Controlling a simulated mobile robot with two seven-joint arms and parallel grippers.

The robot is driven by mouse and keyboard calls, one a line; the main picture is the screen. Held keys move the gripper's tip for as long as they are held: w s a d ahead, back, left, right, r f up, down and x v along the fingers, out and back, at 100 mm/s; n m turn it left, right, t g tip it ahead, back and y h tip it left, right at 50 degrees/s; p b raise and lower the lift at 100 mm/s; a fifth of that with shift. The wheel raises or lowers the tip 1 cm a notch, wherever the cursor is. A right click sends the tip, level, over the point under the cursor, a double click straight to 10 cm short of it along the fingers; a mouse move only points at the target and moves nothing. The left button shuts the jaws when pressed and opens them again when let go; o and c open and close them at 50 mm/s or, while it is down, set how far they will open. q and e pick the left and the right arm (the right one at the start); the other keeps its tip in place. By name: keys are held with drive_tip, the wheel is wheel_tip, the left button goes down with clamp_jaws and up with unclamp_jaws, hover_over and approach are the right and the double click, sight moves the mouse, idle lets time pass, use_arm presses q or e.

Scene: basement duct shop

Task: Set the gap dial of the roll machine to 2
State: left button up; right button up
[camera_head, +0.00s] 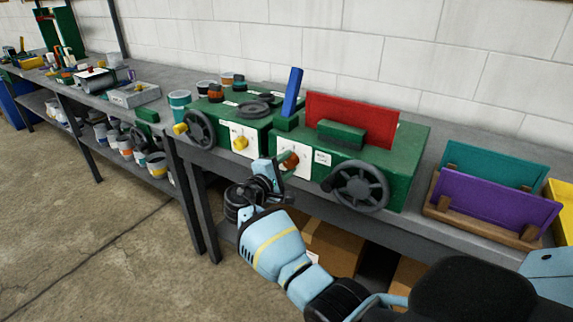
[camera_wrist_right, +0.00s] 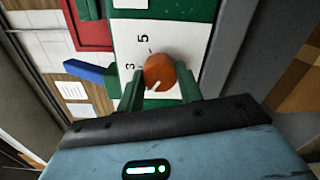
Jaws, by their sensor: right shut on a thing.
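The green roll machine (camera_head: 409,160) stands on the long grey bench, with a red sheet (camera_head: 350,119) upright in it and a handwheel (camera_head: 360,187) on its front. Its gap dial is an orange knob (camera_head: 289,159) on a white plate (camera_wrist_right: 145,28). In the right wrist view the knob (camera_wrist_right: 159,71) shows a white pointer mark on its lower left edge. The digits 5 and 3 are readable on the plate; other digits are hidden. My right gripper (camera_wrist_right: 160,92) is shut on the knob, one green finger on each side. My left gripper is not in view.
Another green machine (camera_head: 229,138) with a yellow knob and handwheel stands close on the left. A blue bar (camera_head: 292,92) rises between the machines. A wooden rack (camera_head: 483,230) with teal and purple sheets is on the right. Cardboard boxes (camera_head: 335,248) sit under the bench.

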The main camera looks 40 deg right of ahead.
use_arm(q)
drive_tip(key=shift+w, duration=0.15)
use_arm(e)
drive_tip(key=o, duration=1)
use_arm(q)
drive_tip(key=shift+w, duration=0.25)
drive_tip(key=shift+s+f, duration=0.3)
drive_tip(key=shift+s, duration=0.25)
use_arm(e)
drive_tip(key=v, duration=0.7)
drive_tip(key=shift+s+a, duration=0.2)
drive_tip(key=shift+a, duration=0.15)
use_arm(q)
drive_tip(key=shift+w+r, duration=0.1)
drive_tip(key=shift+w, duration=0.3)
